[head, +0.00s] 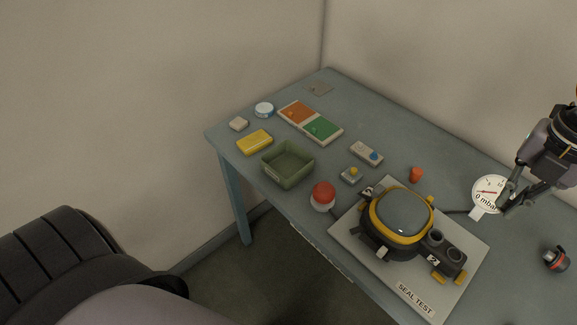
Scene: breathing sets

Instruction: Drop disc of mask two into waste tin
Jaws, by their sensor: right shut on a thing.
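Mask two (402,217), black with a yellow rim and a grey visor, lies on the seal test board (362,258). A label "2" is on its lower right part, beside two round dark ports. An open, square, olive green tin (287,183) stands on the table left of the mask; its visible inside looks empty. My right gripper (508,202) is at the right, close to the gauge in the picture and well away from the green tin. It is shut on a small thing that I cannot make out. I cannot pick out the disc. My left gripper is not in view.
A white dial gauge (489,191) stands behind the board. A red-topped white button (323,196) is between tin and mask.

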